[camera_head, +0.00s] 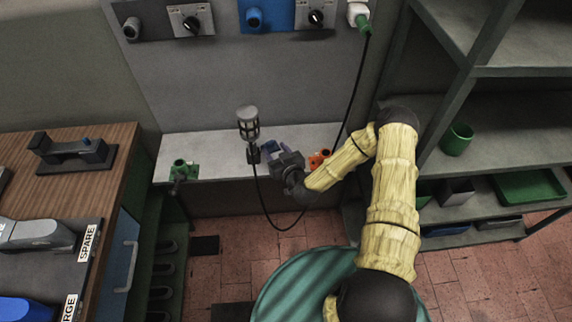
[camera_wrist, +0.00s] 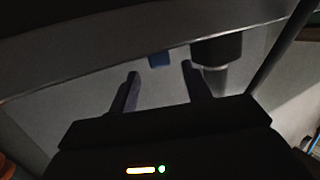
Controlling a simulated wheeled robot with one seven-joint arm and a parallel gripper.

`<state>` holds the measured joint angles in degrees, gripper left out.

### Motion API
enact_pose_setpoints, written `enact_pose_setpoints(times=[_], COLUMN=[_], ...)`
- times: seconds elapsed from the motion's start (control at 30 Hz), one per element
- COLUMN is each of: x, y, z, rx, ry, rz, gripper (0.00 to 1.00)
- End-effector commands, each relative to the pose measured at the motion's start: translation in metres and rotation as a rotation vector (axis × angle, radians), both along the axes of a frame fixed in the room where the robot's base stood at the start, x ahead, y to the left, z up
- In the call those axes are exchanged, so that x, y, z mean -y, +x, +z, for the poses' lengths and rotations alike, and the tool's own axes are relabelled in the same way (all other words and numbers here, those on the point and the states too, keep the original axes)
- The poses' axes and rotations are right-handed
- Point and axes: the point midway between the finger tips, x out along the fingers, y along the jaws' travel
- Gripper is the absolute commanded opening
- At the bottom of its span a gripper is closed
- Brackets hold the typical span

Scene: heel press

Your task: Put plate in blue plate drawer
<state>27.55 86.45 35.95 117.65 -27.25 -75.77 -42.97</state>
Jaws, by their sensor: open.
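My gripper (camera_head: 281,160) is over the pale bench against the back wall, near the caged lamp. In the wrist view my gripper (camera_wrist: 160,71) has its two dark fingers apart, with nothing seen held between them. A small blue piece (camera_wrist: 159,60) shows just beyond the fingertips; I cannot tell if it is the plate. No plate can be made out for certain in the head view, where my gripper hides part of the bench. A blue front with a handle (camera_head: 122,262) on the wooden-topped cabinet at left looks shut; I cannot tell if it is the plate drawer.
The caged lamp (camera_head: 248,124) stands on the bench (camera_head: 215,146), its black cable hanging in front. A green fitting (camera_head: 184,170) and an orange one (camera_head: 318,159) sit at the bench edge. Grey shelves (camera_head: 500,110) stand right. Brick floor (camera_head: 235,265) shows between.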

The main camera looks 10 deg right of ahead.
Motion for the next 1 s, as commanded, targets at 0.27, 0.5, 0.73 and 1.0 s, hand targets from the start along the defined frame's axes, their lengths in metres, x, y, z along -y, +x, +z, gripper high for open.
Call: enact_pose_setpoints(times=[0.27, 0.5, 0.73, 1.0], x=[0.016, 0.026, 0.028, 0.028], y=[-0.044, -0.073, -0.078, -0.077], z=[0.008, 0.015, 0.017, 0.017], rx=[-0.002, -0.001, 0.001, 0.0], ry=[-0.001, 0.0, 0.0, 0.0], rz=[0.001, 0.0, 0.0, 0.0], gripper=[0.49, 0.49, 0.49, 0.49])
